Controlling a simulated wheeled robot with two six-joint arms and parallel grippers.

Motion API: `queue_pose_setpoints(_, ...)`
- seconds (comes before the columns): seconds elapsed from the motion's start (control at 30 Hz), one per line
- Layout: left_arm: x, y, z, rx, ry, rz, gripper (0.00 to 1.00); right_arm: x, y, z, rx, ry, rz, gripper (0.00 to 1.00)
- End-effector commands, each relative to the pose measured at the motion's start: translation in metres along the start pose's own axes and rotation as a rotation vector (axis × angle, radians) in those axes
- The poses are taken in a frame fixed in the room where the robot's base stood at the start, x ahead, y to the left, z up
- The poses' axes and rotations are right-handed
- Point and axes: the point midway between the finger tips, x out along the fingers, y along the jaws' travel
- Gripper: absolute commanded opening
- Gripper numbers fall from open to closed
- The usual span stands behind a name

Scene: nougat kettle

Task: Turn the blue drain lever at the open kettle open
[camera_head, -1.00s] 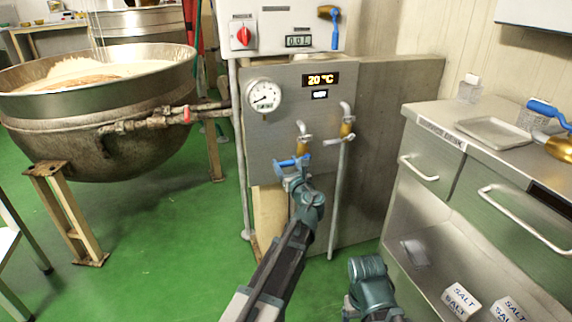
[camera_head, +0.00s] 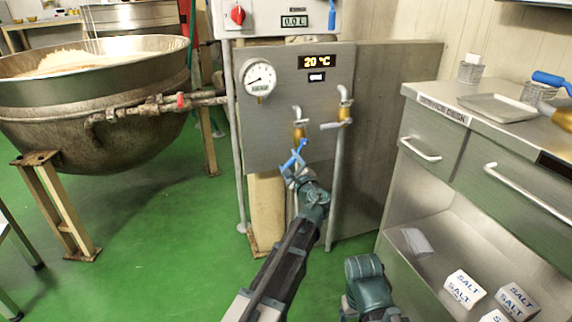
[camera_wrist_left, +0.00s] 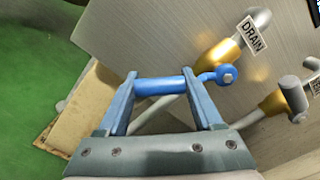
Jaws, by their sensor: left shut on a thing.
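The blue drain lever (camera_head: 295,160) sits on the brass drain valve (camera_head: 299,133) low on the grey panel. In the head view it slants down to the left from its pivot. My left gripper (camera_head: 289,174) is shut on the lever. The left wrist view shows the blue lever (camera_wrist_left: 162,86) between the two fingers, next to the brass valve (camera_wrist_left: 222,53) with a DRAIN tag (camera_wrist_left: 250,36). My right arm shows at the bottom of the head view, but its gripper fingers are out of sight. The open kettle (camera_head: 95,115) stands at the left, holding a pale mass.
A second pipe with a brass valve (camera_head: 344,114) and grey handle runs close to the right of the drain. A gauge (camera_head: 259,78) and a 20 °C display (camera_head: 317,62) are above. A steel cabinet (camera_head: 425,125) stands at the right.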

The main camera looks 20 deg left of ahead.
Motion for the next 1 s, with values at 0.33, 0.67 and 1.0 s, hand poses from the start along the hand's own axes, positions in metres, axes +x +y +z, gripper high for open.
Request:
queue_pose_setpoints(0.33,0.000,-0.003,-0.028,-0.326,0.001,0.001,0.00,0.015,-0.002,-0.001,0.000,0.001,0.000,0.81)
queue_pose_setpoints(0.67,0.000,-0.012,-0.044,-0.574,0.000,0.001,0.00,0.020,-0.002,-0.001,0.000,0.001,0.000,0.81)
queue_pose_setpoints(1.0,0.000,-0.018,-0.052,-0.709,-0.001,-0.001,0.00,0.021,-0.002,-0.001,0.000,0.002,0.000,0.81)
